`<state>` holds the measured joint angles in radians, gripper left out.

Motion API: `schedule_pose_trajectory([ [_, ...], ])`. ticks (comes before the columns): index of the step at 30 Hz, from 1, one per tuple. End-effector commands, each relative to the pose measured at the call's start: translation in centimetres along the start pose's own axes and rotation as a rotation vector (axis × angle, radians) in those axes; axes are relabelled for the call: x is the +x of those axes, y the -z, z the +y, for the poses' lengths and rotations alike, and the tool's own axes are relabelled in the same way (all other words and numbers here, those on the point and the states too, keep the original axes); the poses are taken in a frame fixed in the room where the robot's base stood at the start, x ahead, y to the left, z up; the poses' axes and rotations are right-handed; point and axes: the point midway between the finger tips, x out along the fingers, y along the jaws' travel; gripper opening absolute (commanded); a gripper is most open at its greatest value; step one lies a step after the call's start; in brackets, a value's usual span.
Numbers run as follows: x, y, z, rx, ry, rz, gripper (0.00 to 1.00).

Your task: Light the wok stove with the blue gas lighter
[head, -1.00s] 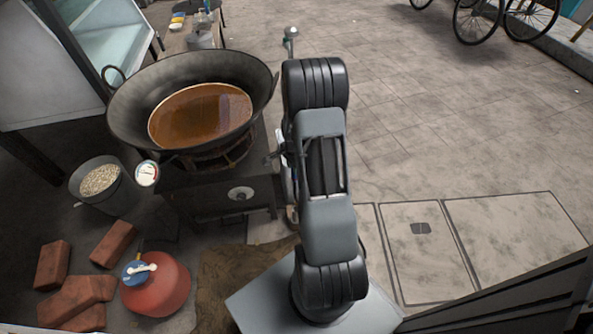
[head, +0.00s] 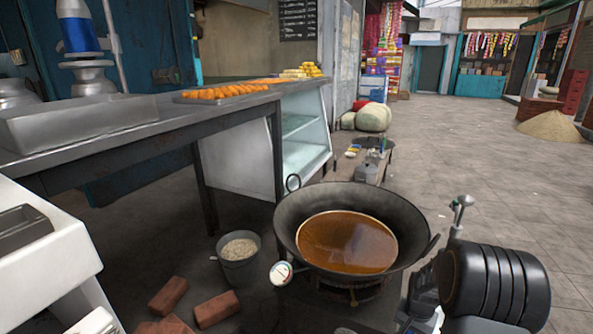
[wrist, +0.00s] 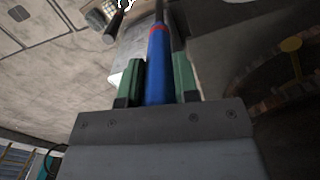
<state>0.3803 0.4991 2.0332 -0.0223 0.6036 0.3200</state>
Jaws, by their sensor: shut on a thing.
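The wok stove (head: 318,313) is at the bottom of the head view, under a dark wok (head: 405,225) of brown-orange liquid. No flame shows there. In the wrist view my gripper (wrist: 158,78) has its green-padded fingers shut on the blue gas lighter (wrist: 157,62). The lighter has a blue body, a red band and a dark upper part running out of the top of the picture. A dark curved structure with a brownish rim (wrist: 262,100) is to the right of the lighter. In the head view my arm is right of the wok, and I cannot make out the lighter.
A round white gauge (head: 281,273) is at the stove's left. A bucket (head: 238,262) and several bricks (head: 215,309) are on the floor to the left. A metal counter (head: 150,125) with a tray of orange food (head: 225,92) stands behind. The paved floor (head: 510,185) at right is open.

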Motion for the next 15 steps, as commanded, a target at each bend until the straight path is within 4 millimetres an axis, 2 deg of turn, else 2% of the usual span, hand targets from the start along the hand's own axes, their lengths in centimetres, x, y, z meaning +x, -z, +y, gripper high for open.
schedule_pose_trajectory([
  [1,-0.6,-0.7,-2.0,-0.131,0.001,0.003,0.05],
  [3,-1.3,-1.8,-4.5,-0.304,0.001,0.004,0.05],
  [6,-2.2,-3.4,-7.7,-0.476,0.001,0.004,0.05],
  [9,-2.9,-4.9,-10.2,-0.571,0.002,0.002,0.05],
  [15,-3.7,-6.9,-13.8,-0.674,0.005,-0.002,0.05],
])
